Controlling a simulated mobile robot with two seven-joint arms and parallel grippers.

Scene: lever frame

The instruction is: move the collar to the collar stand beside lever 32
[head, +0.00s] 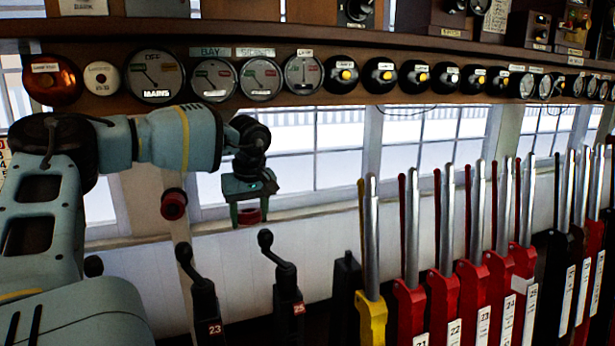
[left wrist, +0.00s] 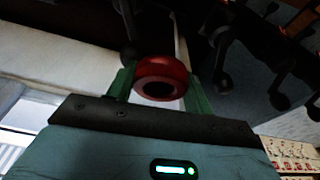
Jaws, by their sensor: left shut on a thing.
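The collar (head: 249,216) is a small red ring with a dark hole, held in the air before the windows. My left gripper (head: 248,212) is shut on it, with its green fingers on either side. In the left wrist view the collar (left wrist: 160,78) sits between the fingertips (left wrist: 160,85). I cannot make out a label reading 32 on any lever, and I cannot clearly tell a collar stand. My right gripper is not in view.
A red round piece (head: 174,204) tops a pale post left of my gripper. Two black crank handles (head: 287,290) stand below. A yellow lever (head: 371,310) and several red levers (head: 443,300) fill the right. Gauges (head: 158,76) line the shelf above.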

